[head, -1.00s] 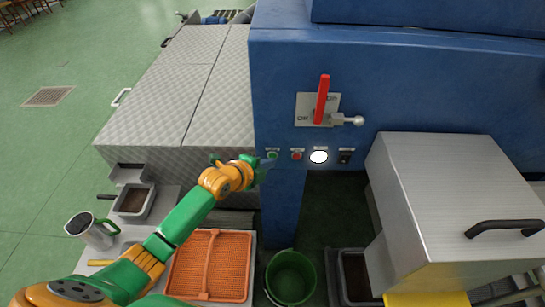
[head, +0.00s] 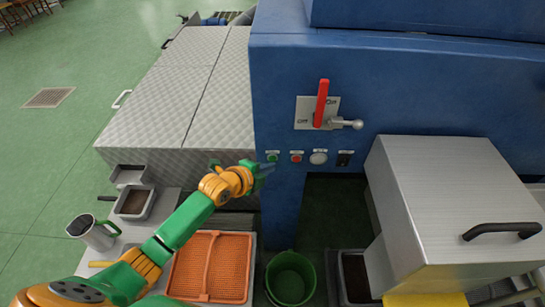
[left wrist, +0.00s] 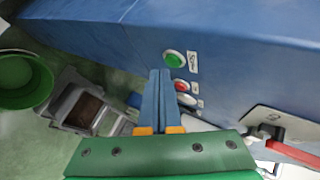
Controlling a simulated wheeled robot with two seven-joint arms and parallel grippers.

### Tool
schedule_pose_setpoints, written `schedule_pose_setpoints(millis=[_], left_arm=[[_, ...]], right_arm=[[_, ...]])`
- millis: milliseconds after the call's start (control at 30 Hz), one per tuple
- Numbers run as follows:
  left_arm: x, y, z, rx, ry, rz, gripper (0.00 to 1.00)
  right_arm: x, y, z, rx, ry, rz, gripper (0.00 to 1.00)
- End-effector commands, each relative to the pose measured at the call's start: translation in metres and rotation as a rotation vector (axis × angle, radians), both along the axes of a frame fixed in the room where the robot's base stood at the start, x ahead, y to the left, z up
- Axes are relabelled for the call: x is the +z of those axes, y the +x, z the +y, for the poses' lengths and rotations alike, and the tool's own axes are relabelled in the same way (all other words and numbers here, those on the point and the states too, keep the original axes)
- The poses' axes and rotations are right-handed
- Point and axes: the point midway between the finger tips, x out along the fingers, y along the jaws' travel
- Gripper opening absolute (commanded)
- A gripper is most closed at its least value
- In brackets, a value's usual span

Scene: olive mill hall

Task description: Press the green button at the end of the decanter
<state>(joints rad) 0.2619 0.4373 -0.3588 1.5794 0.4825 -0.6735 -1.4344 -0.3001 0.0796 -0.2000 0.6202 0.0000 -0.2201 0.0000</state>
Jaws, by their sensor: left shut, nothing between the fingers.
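The green button (head: 272,157) is at the left end of a row of controls on the blue decanter housing (head: 400,95). My left gripper (head: 268,168) is shut and empty, its tips just below and left of the button in the head view. In the left wrist view the green button (left wrist: 173,57) lies just beyond and right of the shut blue fingers (left wrist: 160,72), with a small gap in the picture; I cannot tell the depth between them. My right gripper is not in view.
A red button (head: 296,157), a dull round lamp (head: 319,157) and a black switch (head: 345,159) continue the row. A red lever (head: 322,102) sits above. A green bucket (head: 290,278) and an orange crate (head: 210,267) stand below. A steel box (head: 450,210) juts out at right.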

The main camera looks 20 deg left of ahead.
Motion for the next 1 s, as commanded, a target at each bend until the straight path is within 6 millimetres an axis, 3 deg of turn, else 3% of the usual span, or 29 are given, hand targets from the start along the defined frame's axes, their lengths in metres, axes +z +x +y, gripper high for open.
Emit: schedule_pose_setpoints(millis=[367, 733, 1000], left_arm=[[0.001, -0.006, -0.002, -0.001, 0.0, 0.001, 0.0], [0.004, -0.041, -0.012, -0.001, -0.001, 0.003, 0.0], [0.0, -0.052, -0.015, -0.001, -0.001, 0.0, 0.0]], right_arm=[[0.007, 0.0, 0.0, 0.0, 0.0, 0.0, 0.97], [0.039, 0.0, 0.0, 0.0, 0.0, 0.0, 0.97], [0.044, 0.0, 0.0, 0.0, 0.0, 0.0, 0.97]])
